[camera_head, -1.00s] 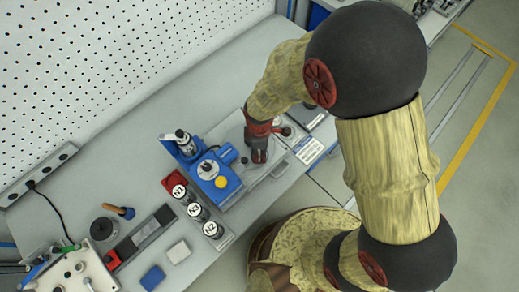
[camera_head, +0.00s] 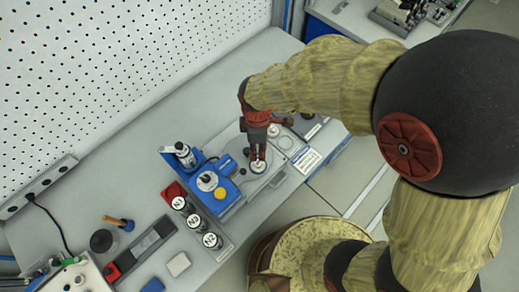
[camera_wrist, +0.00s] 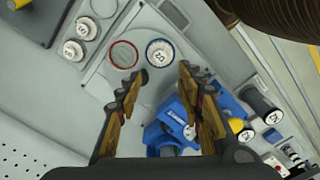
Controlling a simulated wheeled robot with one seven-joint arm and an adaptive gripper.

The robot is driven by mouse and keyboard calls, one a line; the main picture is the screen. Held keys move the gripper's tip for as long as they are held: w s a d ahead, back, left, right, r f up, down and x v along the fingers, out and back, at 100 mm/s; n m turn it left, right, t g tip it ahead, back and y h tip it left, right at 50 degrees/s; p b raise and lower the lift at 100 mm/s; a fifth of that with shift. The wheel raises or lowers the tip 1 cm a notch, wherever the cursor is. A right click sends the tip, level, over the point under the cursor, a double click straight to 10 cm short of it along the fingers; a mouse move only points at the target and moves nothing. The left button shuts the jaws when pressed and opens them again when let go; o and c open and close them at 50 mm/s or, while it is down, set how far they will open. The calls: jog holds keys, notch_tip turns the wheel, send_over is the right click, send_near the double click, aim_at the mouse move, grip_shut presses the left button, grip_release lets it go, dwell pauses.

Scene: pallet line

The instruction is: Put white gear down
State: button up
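A white gear (camera_wrist: 160,52), round with dark markings on its top, sits inside a blue ring on the grey plate (camera_wrist: 105,88) in the wrist view. It also shows below my gripper in the head view (camera_head: 258,167). An empty red ring (camera_wrist: 123,54) is beside it on the plate. My gripper (camera_wrist: 160,78) has its fingers spread wide, with nothing held between them. The gear appears between and just beyond the fingertips. In the head view my gripper (camera_head: 258,158) points down over the plate; its height above the gear is hard to tell.
Two more white round parts (camera_wrist: 79,38) stand left of the rings. A blue machine (camera_head: 208,182) with a yellow button is close beside the plate. Black cylinders with white tops (camera_head: 194,221) stand beyond it. The pegboard wall (camera_head: 110,80) bounds the bench's back.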

jog(key=shift+r, duration=0.25)
jog(key=d+r+m+t, duration=0.2)
jog(key=d+r+m, duration=0.6)
jog(key=d+r, duration=0.5)
jog(key=s+d+r+m+t, duration=0.3)
jog(key=s+d+r+m, duration=0.4)
jog(key=d+r+m, duration=0.2)
jog(key=shift+s+d+r+m+t, duration=0.3)
jog(key=shift+d+r+m, duration=0.1)
jog(key=shift+r+m, duration=0.55)
